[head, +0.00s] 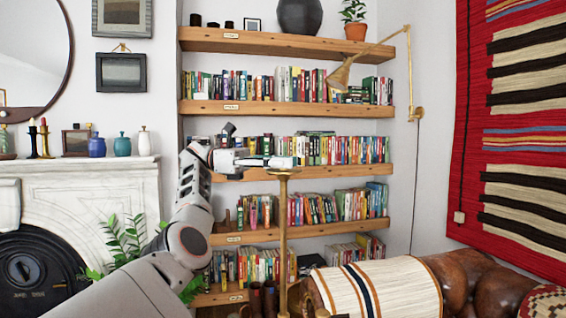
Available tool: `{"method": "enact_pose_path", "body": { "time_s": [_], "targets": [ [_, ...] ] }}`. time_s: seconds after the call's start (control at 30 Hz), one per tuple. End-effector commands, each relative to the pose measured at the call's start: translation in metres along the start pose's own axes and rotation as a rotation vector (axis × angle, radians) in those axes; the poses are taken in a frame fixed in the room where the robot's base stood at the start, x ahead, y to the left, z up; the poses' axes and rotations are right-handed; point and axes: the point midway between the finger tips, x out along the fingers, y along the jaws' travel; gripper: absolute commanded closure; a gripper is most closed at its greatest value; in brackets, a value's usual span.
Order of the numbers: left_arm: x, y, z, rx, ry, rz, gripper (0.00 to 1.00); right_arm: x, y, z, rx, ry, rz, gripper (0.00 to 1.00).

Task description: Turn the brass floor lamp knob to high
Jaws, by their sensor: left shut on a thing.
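A brass floor lamp (283,215) stands upright in front of the shelves, its thin pole running down to the bottom edge of the head view. A small flat brass disc tops the pole. My left gripper (288,162) reaches in from the left, level, with its fingers at the top of the lamp. It is shut on the lamp's knob, which its fingers hide. The knob's setting cannot be read. My right gripper is out of view.
Wooden shelves (262,108) full of books stand behind the lamp. A brass wall lamp (340,76) hangs at upper right. A brown leather sofa (452,280) with a striped throw (385,288) is close on the right. A marble fireplace (90,180) and a green plant (125,240) are left.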

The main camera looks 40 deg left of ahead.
Motion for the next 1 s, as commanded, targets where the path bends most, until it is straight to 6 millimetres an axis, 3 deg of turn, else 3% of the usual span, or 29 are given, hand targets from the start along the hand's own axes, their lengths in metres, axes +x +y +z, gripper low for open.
{"method": "enact_pose_path", "body": {
  "time_s": [0.6, 0.63, 0.7, 1.0],
  "targets": [
    [0.0017, 0.0017, -0.0051, -0.007, 0.007, -0.018, 0.98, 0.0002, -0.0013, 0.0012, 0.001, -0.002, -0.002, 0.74],
    [0.0018, 0.0017, -0.0052, -0.007, 0.007, -0.018, 0.74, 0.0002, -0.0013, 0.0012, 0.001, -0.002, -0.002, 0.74],
    [0.0018, 0.0016, -0.0049, -0.006, 0.006, -0.019, 0.59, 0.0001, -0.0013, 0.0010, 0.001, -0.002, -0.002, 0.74],
    [0.0006, 0.0007, -0.0021, -0.003, 0.003, -0.018, 0.59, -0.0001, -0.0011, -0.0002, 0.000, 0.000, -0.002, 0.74]
  ]
}}
